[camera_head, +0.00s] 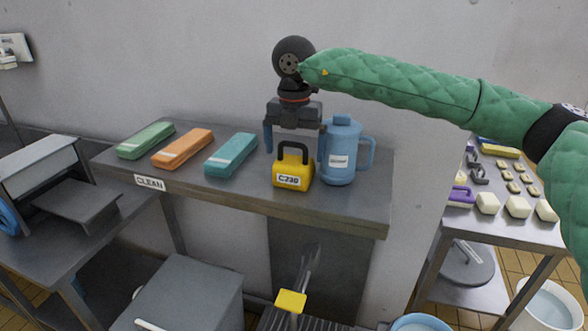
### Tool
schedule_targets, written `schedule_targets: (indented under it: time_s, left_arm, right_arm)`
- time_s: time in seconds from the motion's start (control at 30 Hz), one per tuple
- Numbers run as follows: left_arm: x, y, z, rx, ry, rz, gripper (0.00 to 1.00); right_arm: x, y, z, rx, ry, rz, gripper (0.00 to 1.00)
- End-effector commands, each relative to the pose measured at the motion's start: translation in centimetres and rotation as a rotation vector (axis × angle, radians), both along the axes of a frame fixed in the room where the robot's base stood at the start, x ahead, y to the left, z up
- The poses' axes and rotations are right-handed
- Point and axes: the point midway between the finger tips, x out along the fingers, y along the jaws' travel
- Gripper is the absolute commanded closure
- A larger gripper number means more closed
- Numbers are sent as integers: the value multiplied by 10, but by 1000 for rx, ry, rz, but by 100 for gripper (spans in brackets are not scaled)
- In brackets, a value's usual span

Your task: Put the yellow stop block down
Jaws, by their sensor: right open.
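The yellow stop block (292,177) has a black handle and a label that reads C230. It stands upright on the grey bench marked CLEAN (350,205), near the front edge. My right gripper (294,146) points down over it, its blue fingers apart on either side of the handle. The fingers look open and clear of the handle. The right arm, in a green quilted sleeve, comes in from the right. My left gripper is not in view.
A blue lidded jug (340,152) stands close to the block's right. Green (147,139), orange (183,148) and teal (231,154) cases lie to the left. A side table at right holds white blocks (517,207) and a purple block (461,196).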

Motion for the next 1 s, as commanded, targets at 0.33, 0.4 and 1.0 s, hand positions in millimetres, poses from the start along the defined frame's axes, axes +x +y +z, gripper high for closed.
schedule_targets:
  time_s: [0.33,0.4,1.0]
  left_arm:
    - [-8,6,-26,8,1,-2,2]
    - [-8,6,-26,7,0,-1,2]
    - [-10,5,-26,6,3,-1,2]
  right_arm:
    - [2,1,-40,0,1,0,0]
    - [2,1,-41,0,0,0,0]
    - [2,1,-40,1,0,0,62]
